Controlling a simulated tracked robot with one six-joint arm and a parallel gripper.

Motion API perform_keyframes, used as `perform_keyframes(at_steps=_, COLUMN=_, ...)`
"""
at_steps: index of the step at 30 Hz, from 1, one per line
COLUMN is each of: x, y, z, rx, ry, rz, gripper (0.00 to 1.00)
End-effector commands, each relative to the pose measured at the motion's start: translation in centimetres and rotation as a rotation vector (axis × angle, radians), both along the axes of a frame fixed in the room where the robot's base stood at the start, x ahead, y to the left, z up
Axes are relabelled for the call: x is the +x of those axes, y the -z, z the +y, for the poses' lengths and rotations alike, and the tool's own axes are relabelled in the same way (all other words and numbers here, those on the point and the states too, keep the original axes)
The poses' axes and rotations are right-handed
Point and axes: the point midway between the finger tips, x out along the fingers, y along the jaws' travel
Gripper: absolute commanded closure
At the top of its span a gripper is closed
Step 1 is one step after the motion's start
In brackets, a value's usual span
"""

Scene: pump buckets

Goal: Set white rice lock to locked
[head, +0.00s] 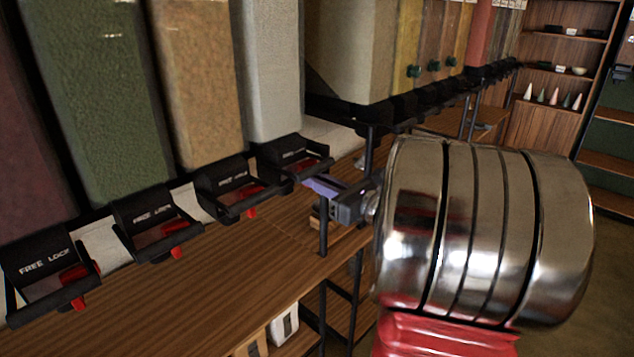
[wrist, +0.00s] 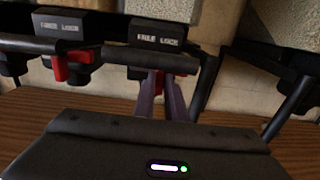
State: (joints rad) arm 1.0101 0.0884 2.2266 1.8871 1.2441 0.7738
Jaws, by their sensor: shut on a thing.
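The white rice dispenser (head: 270,75) is a tall, pale, granular-looking column. Its black lock housing (head: 292,150) with white FREE and LOCK lettering is at its foot and shows in the wrist view (wrist: 158,33). The red lock lever (head: 308,163) hangs below the label and also shows in the wrist view (wrist: 156,79). My gripper (head: 314,184) reaches in from the right, its purple fingers (wrist: 160,84) shut on the red lever. The fingers hide part of the lever, so I cannot tell its exact setting.
Neighbouring dispensers with red levers (head: 250,205) stand in a row to the left. A black support post (head: 370,148) stands close by. The wooden counter (head: 200,280) is largely bare in front. Shelves (head: 565,60) stand at the back right.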

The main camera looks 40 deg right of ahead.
Motion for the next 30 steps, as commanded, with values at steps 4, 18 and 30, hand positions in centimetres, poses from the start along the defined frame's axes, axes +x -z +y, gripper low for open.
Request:
perform_keyframes(at_steps=4, x=0.0, y=-0.2, z=-0.5, rx=-0.001, ry=0.014, rz=-0.002, gripper=1.00)
perform_keyframes(at_steps=18, x=0.1, y=-0.1, z=-0.2, rx=0.000, ry=0.006, rz=-0.001, gripper=0.70)
perform_keyframes(at_steps=30, x=-2.4, y=-0.1, z=-0.5, rx=0.000, ry=0.007, rz=-0.001, gripper=0.70)
